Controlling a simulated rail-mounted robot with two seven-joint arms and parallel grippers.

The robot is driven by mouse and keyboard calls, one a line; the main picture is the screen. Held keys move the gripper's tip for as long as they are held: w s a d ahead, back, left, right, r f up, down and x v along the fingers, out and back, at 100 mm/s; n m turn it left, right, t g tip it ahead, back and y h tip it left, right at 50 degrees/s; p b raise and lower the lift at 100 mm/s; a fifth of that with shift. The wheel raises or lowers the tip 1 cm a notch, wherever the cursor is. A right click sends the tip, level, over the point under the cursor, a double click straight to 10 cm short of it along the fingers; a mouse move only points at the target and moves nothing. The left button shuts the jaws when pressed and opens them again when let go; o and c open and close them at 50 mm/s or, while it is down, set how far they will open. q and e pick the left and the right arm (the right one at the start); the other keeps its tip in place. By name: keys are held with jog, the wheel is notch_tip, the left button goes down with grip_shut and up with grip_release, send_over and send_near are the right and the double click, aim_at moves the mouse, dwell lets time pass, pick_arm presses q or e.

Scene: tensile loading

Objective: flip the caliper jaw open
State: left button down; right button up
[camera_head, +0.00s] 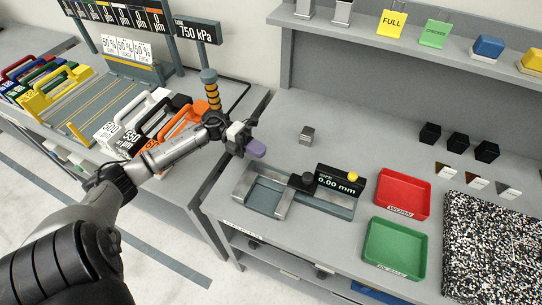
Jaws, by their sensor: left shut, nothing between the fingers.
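The caliper (268,204) lies on the grey bench, a grey-blue body with metal jaw bars at its left part. A black knob (307,181) sits on it, and its dark display (341,181) reads 0.00 mm, with a yellow button (352,176). My left gripper (257,149) is shut and hangs behind and above the caliper's left end, apart from it. Its fingertips look purple. Whether the jaw stands open is hard to tell at this size. My right gripper is not in view.
A red tray (403,192) and a green tray (395,247) stand right of the caliper. A small metal block (307,134) stands behind it. Black cubes (458,143) and a speckled mat (497,240) lie further right.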

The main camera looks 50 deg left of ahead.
pick_arm(q)
jog(key=shift+v, duration=0.8)
